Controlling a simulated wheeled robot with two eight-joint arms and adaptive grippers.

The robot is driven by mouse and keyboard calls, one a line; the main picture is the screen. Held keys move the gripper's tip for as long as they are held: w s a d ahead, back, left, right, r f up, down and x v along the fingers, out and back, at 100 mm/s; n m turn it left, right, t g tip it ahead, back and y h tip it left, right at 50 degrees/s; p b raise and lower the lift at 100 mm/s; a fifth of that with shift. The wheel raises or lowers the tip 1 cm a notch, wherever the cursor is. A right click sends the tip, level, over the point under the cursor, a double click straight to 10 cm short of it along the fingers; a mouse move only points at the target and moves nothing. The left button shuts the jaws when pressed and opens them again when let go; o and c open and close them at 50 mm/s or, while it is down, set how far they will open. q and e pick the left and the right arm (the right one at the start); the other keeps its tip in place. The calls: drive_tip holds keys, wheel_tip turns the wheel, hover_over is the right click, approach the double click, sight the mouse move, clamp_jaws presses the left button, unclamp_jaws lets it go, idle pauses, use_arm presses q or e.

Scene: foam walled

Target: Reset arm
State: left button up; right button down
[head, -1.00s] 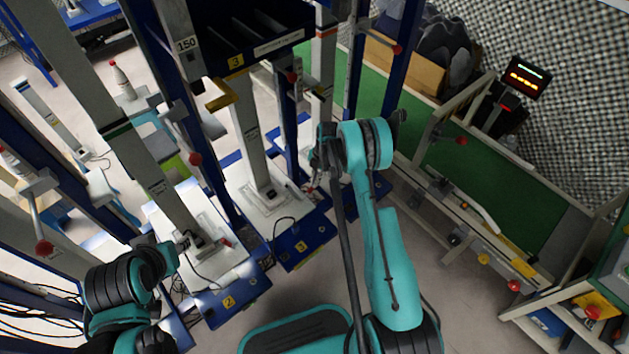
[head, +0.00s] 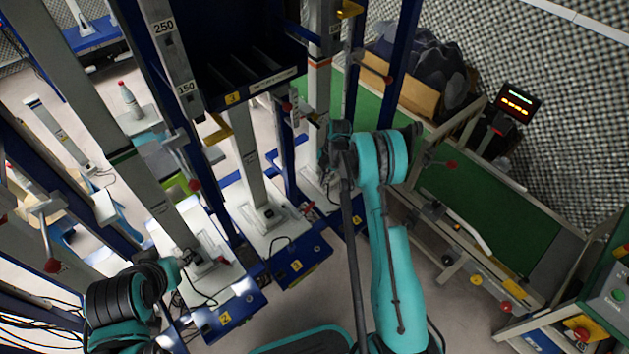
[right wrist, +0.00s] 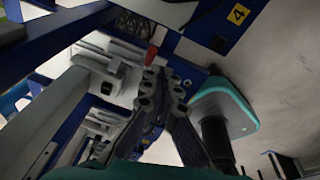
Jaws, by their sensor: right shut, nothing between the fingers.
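My right arm rises from the bottom of the head view, and its teal and black joint is near the middle. My right gripper (head: 328,155) is small and dark there, partly hidden beside that joint. In the right wrist view the right gripper (right wrist: 154,82) shows its dark linked fingers together, with nothing between them. My left arm (head: 125,300) is bent at the lower left of the head view; its gripper is not seen.
Tall grey and blue posts and a dark shelf (head: 250,88) stand at left and centre, close to my arms. A green conveyor (head: 490,215) with rails runs along the right. Open floor lies between the post bases and the conveyor.

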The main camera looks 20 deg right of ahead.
drive_tip(key=shift+w+d, duration=0.1)
drive_tip(key=shift+w, duration=0.05)
drive_tip(key=shift+r, duration=0.1)
drive_tip(key=s+a+r+m+t+h, duration=0.1)
drive_tip(key=s+a+r+m, duration=0.2)
drive_tip(key=r, duration=0.6)
drive_tip(key=s+a+r+m+t, duration=0.1)
drive_tip(key=s+r+m, duration=0.35)
drive_tip(key=r, duration=0.35)
drive_tip(key=s+a+r+m+t+h, duration=0.1)
drive_tip(key=s+a+r+m, duration=0.2)
drive_tip(key=r, duration=0.6)
drive_tip(key=s+a+r+m+t, duration=0.1)
drive_tip(key=s+r+m+t, duration=0.1)
drive_tip(key=s+m, duration=0.5)
drive_tip(key=s+a+r+m+t, duration=0.2)
drive_tip(key=s+m, duration=0.4)
drive_tip(key=s, duration=0.7)
drive_tip(key=shift+s+m, duration=0.15)
drive_tip(key=shift+m, duration=0.2)
